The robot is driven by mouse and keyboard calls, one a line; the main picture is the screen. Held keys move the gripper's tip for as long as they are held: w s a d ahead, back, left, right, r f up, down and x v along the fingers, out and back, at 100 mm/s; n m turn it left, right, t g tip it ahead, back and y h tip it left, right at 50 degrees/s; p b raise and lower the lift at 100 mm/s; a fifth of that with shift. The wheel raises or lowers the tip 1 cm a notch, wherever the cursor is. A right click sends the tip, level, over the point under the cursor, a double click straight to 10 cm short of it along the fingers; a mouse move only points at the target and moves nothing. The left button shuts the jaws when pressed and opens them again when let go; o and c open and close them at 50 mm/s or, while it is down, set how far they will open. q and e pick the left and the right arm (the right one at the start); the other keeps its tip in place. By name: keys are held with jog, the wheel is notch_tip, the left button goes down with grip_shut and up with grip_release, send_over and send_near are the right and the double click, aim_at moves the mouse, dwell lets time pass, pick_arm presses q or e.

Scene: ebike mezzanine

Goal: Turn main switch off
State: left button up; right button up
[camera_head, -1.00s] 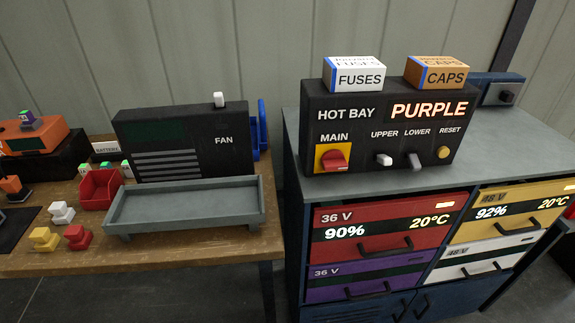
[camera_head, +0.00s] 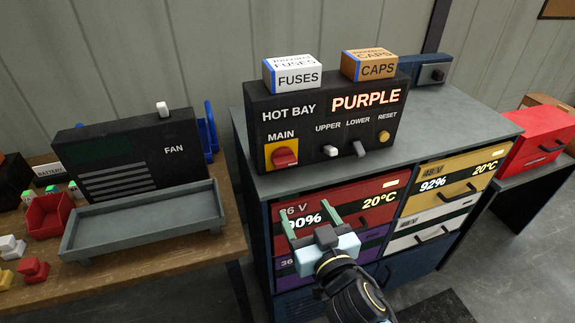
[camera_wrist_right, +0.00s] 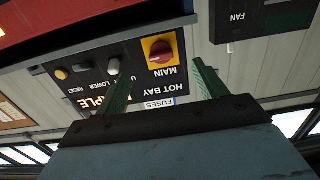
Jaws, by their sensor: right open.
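The main switch (camera_head: 284,157) is a red rotary knob on a yellow plate at the lower left of the black control box (camera_head: 318,112), under the word MAIN. Its grip lies about level across the plate. It also shows upside down in the right wrist view (camera_wrist_right: 161,52), nearly between the fingers. My right gripper (camera_head: 311,217) is open and empty, with its two green fingers apart. In the head view it is below the knob, in front of the red 36 V drawer, and touches nothing I can see. My left gripper is not in view.
The box also carries UPPER (camera_head: 330,150) and LOWER (camera_head: 359,148) levers and a yellow RESET button (camera_head: 384,136). A FUSES box (camera_head: 292,73) and a CAPS box (camera_head: 370,65) stand on top. A grey tray (camera_head: 146,219) sits on the wooden bench at left.

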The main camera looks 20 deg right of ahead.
aim_at(287, 164)
jog(key=shift+t, duration=0.3)
jog(key=w+r, duration=0.1)
jog(key=w, duration=0.3)
jog(key=w+p, duration=0.1)
jog(key=w, duration=0.3)
jog(key=w+r, duration=0.1)
jog(key=w, duration=0.4)
jog(key=shift+w+a+r+p, duration=0.1)
jog(key=shift+a+r+p, duration=0.05)
jog(key=shift+r+p, duration=0.2)
jog(key=c, duration=1)
